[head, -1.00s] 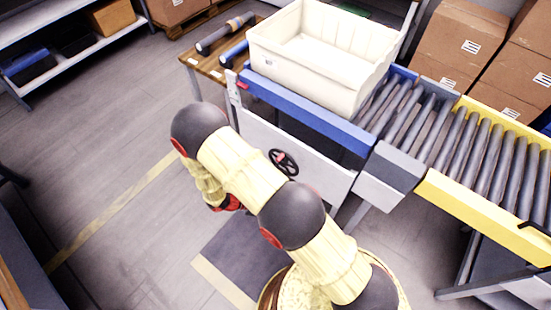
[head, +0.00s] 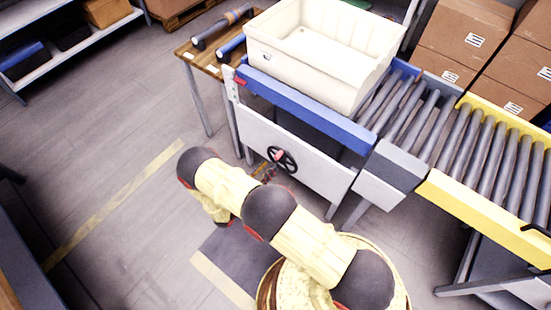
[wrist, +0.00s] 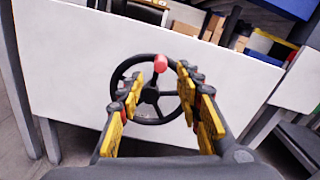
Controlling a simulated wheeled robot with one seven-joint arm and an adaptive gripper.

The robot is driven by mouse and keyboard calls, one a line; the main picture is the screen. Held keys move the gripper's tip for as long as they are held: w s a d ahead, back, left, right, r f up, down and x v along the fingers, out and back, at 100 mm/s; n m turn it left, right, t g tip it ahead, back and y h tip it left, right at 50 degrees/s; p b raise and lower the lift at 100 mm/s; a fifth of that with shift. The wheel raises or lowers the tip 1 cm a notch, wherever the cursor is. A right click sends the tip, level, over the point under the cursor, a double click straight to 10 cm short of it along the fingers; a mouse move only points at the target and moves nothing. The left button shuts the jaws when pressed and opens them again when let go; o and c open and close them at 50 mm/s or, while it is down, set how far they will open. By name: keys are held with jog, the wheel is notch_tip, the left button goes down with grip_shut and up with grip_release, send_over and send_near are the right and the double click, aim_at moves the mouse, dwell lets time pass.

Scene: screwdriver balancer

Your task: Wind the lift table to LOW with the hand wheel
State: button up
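The black hand wheel (head: 283,159) sits on the white side panel (head: 310,172) of the lift table. In the wrist view the hand wheel (wrist: 150,92) faces me, with its red knob (wrist: 160,63) near the top of the rim. My gripper (wrist: 172,72) is open, its two yellow and black fingers spread on either side of the knob. I cannot tell how near the fingertips are to the knob, but nothing is gripped. In the head view my gripper (head: 264,170) shows just left of the wheel, partly hidden by my arm. The lift table's blue-edged top (head: 300,108) carries a cream tote (head: 325,35).
A roller conveyor with a yellow side rail (head: 490,215) adjoins the table at the right. A small wooden table (head: 205,62) with dark rollers stands at the left. Cardboard boxes (head: 465,40) are stacked behind. The floor left of the panel is clear.

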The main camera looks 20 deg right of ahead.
aim_at(276, 159)
jog(key=shift+b+x, duration=0.65)
jog(key=shift+x, duration=2.55)
jog(key=shift+c, duration=1)
grip_shut()
jog(key=shift+s, duration=0.1)
